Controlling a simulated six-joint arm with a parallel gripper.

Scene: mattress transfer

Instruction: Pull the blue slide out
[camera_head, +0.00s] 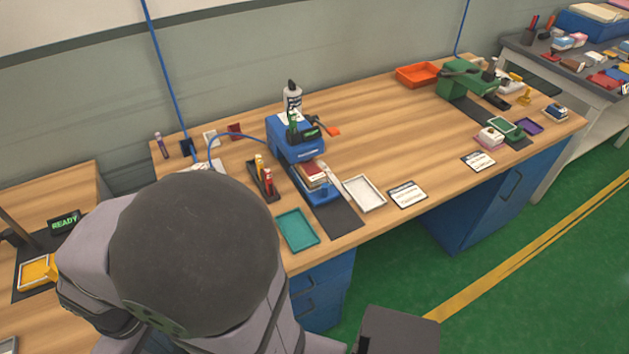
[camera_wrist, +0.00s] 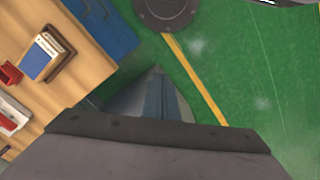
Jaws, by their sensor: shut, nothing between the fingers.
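The blue machine (camera_head: 294,138) stands on the middle of the wooden desk. Its blue slide (camera_head: 326,192) shows at its front, low over a dark mat, with a small red-brown stack (camera_head: 313,175) on it. How far the slide is out is hard to tell. My gripper (camera_wrist: 157,72) shows in the wrist view, shut and empty, above the green floor and away from the desk. My arm fills the lower left of the head view, and my fingertips cannot be made out there. The blue slide cannot be identified in the wrist view.
A teal tray (camera_head: 297,230), a white tray (camera_head: 364,193) and a pen holder (camera_head: 264,180) flank the machine. White cards (camera_head: 407,194) lie to the right. A green machine (camera_head: 466,82) stands farther right. A blue cable runs to the blue machine. The desk's front edge borders open floor.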

